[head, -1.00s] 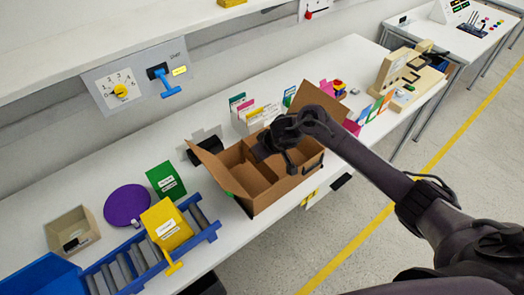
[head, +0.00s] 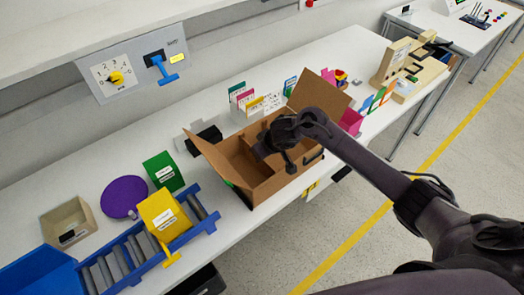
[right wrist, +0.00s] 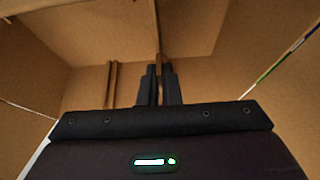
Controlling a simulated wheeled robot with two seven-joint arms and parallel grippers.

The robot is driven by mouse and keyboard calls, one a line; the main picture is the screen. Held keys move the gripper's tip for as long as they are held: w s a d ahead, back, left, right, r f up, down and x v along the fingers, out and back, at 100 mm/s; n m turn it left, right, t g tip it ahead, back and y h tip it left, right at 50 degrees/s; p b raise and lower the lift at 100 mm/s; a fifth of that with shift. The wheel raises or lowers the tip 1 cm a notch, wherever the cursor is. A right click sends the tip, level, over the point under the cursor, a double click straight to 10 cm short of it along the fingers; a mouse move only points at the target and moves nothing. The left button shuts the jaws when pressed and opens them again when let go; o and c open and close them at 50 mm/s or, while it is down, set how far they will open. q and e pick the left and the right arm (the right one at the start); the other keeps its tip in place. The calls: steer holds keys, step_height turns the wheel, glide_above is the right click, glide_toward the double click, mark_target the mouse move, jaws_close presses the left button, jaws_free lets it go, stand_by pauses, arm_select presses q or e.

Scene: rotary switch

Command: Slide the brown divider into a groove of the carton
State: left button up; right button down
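The open brown carton (head: 262,192) sits on the white bench near its front edge, flaps spread. My right gripper (head: 290,165) reaches down inside it from the right. In the right wrist view its two dark fingers (right wrist: 159,88) are close together around a thin brown edge, the divider (right wrist: 157,30) seen nearly edge-on. The divider's lower end is hidden by the fingers and the gripper body. A pair of narrow brown strips (right wrist: 111,84), looking like a groove, stands on the carton wall left of the fingers. I cannot tell whether the divider sits in a groove. My left gripper is out of view.
Left of the carton are a blue roller conveyor (head: 130,255) with a yellow box (head: 165,215), a green box (head: 163,171) and a purple disc (head: 123,197). Behind it stand upright cards (head: 250,103). A pink holder (head: 351,121) is to the right.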

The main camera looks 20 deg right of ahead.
steer(key=c, duration=1.6)
jaws_free()
steer(key=shift+o, duration=0.2)
step_height(320, 180, up, 8)
steer(key=p, duration=0.9)
steer(key=shift+r, duration=0.1)
steer(key=shift+a, duration=0.1)
